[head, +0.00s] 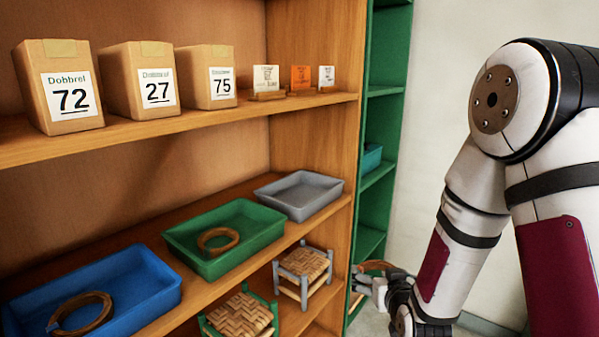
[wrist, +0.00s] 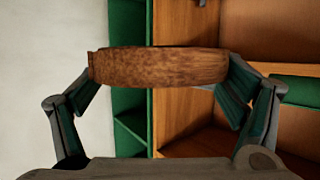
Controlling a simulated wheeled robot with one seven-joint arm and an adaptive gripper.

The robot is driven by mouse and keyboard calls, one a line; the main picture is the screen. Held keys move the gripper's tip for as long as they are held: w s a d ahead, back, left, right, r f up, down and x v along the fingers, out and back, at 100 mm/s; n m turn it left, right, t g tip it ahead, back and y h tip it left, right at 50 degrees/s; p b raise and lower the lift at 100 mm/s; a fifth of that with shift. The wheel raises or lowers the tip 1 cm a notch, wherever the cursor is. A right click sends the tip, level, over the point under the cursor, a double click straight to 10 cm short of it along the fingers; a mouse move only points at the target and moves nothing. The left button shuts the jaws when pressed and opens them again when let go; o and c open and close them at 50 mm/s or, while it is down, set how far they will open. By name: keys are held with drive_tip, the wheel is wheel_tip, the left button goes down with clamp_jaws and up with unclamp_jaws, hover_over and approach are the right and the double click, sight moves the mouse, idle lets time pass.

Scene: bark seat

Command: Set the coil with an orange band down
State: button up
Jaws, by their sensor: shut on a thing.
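A brown bark coil (wrist: 160,68) is held between the two fingers of my gripper in the wrist view. No orange band can be made out on the side that faces me. In the head view my gripper (head: 372,279) is shut on this coil (head: 376,265), to the right of the shelf unit and in front of the green shelving. Another coil (head: 218,241) lies in the green tray (head: 180,240). A further coil (head: 82,312) lies in the blue tray (head: 150,295), with a small blue patch on it. The grey tray (head: 325,204) looks empty.
The trays stand on a wooden shelf (head: 250,245). Above it, boxes marked 72 (head: 72,98), 27 (head: 158,92) and 75 (head: 221,86) stand beside small cards, one orange (head: 301,77). Below are a grey-framed stool (head: 303,270) and a green-framed stool (head: 240,318).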

drive_tip(key=s+r+p, duration=0.3)
drive_tip(key=r+p, duration=0.1)
drive_tip(key=p, duration=0.2)
drive_tip(key=shift+s+r, duration=0.1)
drive_tip(key=shift+s, duration=0.25)
drive_tip(key=shift+s+r+p, duration=0.2)
drive_tip(key=shift+s+p, duration=0.15)
drive_tip(key=shift+p, duration=0.4)
drive_tip(key=shift+s, duration=0.1)
